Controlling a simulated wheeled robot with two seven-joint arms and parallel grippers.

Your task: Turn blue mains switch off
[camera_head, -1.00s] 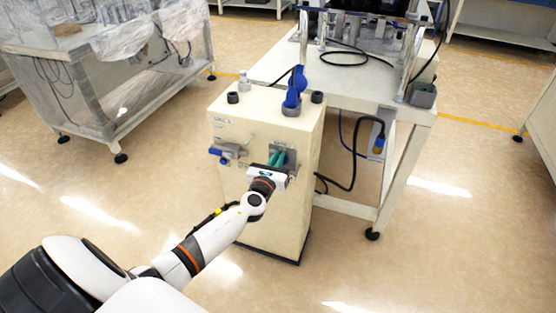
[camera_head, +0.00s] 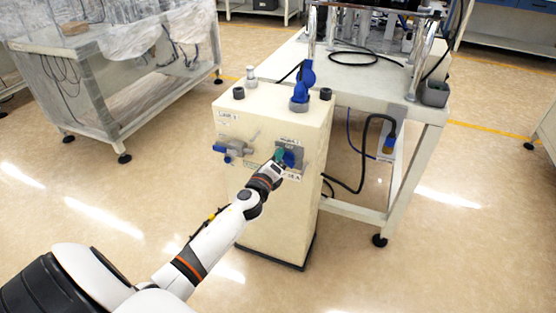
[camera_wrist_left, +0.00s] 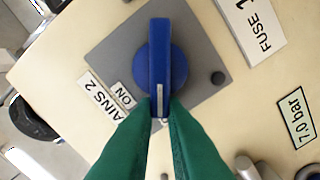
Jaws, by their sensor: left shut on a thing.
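The blue mains switch (camera_head: 290,158) is a round knob with a raised bar handle on a grey square plate, on the front of the cream cabinet (camera_head: 262,205). In the left wrist view the switch (camera_wrist_left: 165,50) has its white mark toward the bottom of the picture, between my green fingertips. An "ON" label (camera_wrist_left: 123,95) and a partly hidden "MAINS 2" label (camera_wrist_left: 98,98) are beside it. My left gripper (camera_head: 279,155) is shut on the end of the handle; its fingertips (camera_wrist_left: 161,105) lie on both sides of it. My right gripper is not in view.
A blue and grey valve (camera_head: 232,149) sits left of the switch on the same face. A blue fitting (camera_head: 302,84) stands on top of the cabinet. A table (camera_head: 370,90) with cables is behind at right. The floor in front is clear.

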